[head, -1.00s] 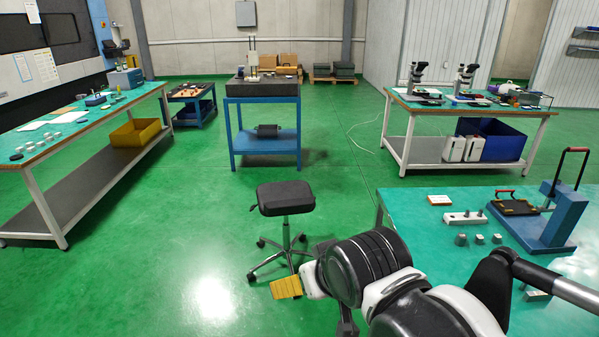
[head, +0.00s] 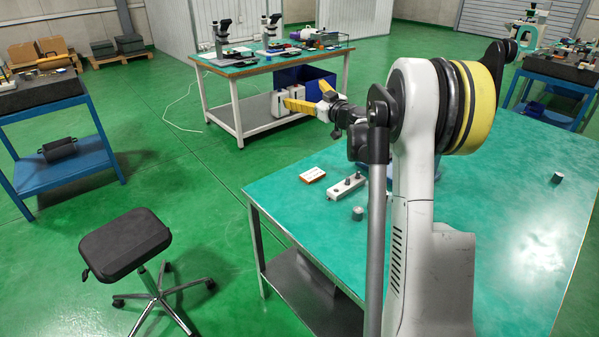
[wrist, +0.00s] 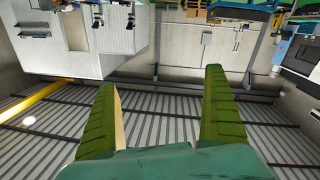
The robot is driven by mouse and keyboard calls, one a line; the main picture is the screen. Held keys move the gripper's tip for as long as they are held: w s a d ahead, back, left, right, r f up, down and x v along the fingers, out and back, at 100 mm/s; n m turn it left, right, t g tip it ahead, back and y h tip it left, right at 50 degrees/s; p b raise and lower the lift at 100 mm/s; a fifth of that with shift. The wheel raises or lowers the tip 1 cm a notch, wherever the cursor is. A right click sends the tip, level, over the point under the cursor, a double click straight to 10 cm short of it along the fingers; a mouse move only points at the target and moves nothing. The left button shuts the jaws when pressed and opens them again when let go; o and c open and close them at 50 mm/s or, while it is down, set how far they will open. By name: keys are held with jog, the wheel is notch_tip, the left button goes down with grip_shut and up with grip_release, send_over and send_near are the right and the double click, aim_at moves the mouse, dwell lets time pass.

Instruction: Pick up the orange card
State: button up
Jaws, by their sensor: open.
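A small flat card (head: 312,174), pale on top with an orange-brown edge, lies near the back left edge of the green-topped table (head: 480,255) in the head view. It is the only card-like thing I make out there, and I cannot tell for sure that it is the orange card. My gripper (head: 303,94), with yellow fingers, is raised above and beyond that table edge, apart from the card. In the wrist view my gripper (wrist: 160,80) is open, with nothing between its fingers. That view is upside down and shows no card.
A white block with pegs (head: 346,187) and a small metal piece (head: 358,213) lie near the card. Another metal piece (head: 557,177) is at the right. My arm hides part of the table. A black stool (head: 125,243) stands at the left. A microscope bench (head: 265,65) is behind.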

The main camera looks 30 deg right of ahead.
jog(key=s+d+f+n+g+y, duration=0.1)
jog(key=d+f+g+y, duration=0.3)
jog(key=f, duration=1)
jog(key=g, duration=0.2)
send_near(313, 174)
jog(key=w+b, duration=0.1)
jog(key=w+f, duration=0.1)
jog(key=w+a+b, duration=0.1)
jog(key=shift+w+a+f+g+h+b, duration=0.1)
jog(key=shift+f+g+h+b, duration=0.2)
jog(key=shift+f+b, duration=0.1)
jog(key=b+x, duration=0.3)
jog(key=x, duration=0.2)
jog(key=shift+w+a, duration=0.25)
jog(key=shift+r, duration=0.15)
jog(key=c, duration=1.1)
jog(key=shift+o, duration=0.2)
